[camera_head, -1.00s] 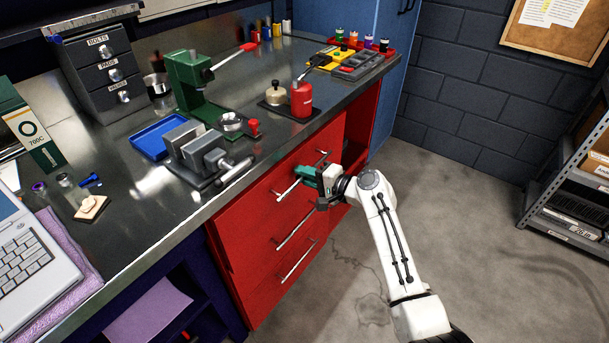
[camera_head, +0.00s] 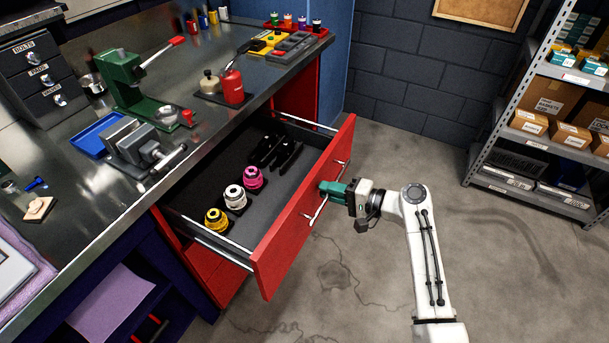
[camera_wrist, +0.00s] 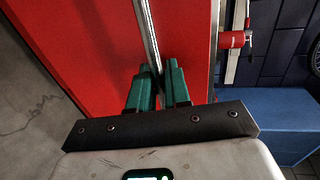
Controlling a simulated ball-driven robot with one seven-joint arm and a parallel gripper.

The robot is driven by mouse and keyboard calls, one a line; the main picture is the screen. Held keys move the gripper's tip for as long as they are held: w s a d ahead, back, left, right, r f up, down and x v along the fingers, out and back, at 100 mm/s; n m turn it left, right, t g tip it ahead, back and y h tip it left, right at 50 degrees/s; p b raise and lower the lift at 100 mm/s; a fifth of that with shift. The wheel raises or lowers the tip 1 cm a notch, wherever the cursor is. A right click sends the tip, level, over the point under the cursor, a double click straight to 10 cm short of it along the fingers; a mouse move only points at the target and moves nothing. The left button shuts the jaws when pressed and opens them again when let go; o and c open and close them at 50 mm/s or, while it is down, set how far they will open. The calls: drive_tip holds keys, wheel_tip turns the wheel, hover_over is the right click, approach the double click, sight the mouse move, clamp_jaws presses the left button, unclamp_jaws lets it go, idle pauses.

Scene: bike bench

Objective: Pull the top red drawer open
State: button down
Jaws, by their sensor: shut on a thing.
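The top red drawer (camera_head: 290,230) stands pulled well out from under the bench in the head view. Inside its grey tray lie several round parts, gold, white and pink, and some black tools. My gripper (camera_head: 324,188) is at the drawer's front, shut on its silver bar handle (camera_head: 316,212). In the wrist view the green fingertips (camera_wrist: 162,84) sit on both sides of the handle bar (camera_wrist: 150,35), against the red drawer front (camera_wrist: 85,50).
The bench top (camera_head: 185,185) carries a vise (camera_head: 135,145), a green press (camera_head: 125,75) and a red can (camera_head: 232,87). A metal shelf (camera_head: 520,75) with boxes stands at the right. The floor (camera_head: 500,260) between is clear.

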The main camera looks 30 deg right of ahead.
drive_tip(key=f+p+v, duration=0.1)
drive_tip(key=v, duration=0.6)
drive_tip(key=shift+s+d+f, duration=0.25)
drive_tip(key=shift+s+f, duration=0.05)
drive_tip(key=shift+s, duration=0.1)
drive_tip(key=c, duration=1.3)
unclamp_jaws()
drive_tip(key=shift+d+r, duration=0.1)
drive_tip(key=v, duration=1)
drive_tip(key=shift+s+d+b, duration=0.2)
drive_tip(key=shift+s+b, duration=0.1)
drive_tip(key=shift+a, duration=0.1)
